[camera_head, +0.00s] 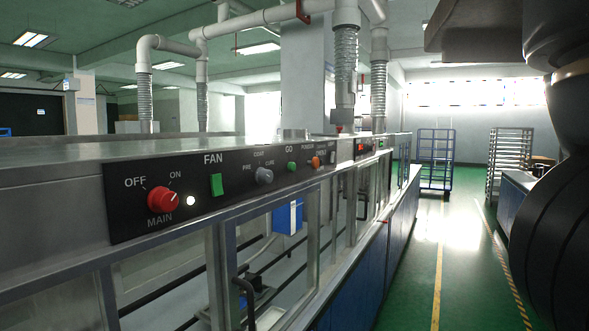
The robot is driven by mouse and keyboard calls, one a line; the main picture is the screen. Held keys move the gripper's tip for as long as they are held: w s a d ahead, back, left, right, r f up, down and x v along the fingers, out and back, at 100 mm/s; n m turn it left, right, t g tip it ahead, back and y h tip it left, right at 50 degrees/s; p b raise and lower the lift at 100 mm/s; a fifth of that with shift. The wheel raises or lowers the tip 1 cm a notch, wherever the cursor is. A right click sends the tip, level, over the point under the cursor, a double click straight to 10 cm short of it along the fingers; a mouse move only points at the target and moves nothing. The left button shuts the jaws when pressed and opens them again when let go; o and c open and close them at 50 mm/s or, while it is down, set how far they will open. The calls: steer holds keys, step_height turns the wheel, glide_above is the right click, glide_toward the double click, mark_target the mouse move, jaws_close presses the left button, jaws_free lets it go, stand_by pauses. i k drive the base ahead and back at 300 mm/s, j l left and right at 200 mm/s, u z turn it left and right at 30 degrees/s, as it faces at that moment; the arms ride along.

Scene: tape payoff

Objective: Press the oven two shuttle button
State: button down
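A long metal oven line runs along the left with a black control panel (240,190) on its upper front. The panel carries a red MAIN knob (163,199), a lit white lamp (191,201), a green FAN switch (216,185), a grey selector knob (264,176), a green GO button (291,166) and an orange button (315,162). A small light-coloured switch (332,157) sits at its far end. The small lettering there is too small to read surely, so I cannot tell which control is the oven two shuttle button. My gripper is not in view; dark arm links of mine fill the right edge.
A second panel with a red display (361,148) lies farther along the line. Blue cabinet fronts (372,255) run below the glazed openings. The green floor aisle (460,275) is clear. A blue wheeled cage (435,160) and a metal rack (505,163) stand farther back.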

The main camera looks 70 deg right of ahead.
mark_target(291, 166)
steer(key=j+z, duration=0.1)
steer(key=z, duration=0.3)
steer(key=i+j+z, duration=0.1)
steer(key=z, duration=0.35)
steer(key=j+z, duration=0.15)
steer(key=z, duration=0.25)
steer(key=j+z, duration=0.1)
steer(key=z, duration=0.3)
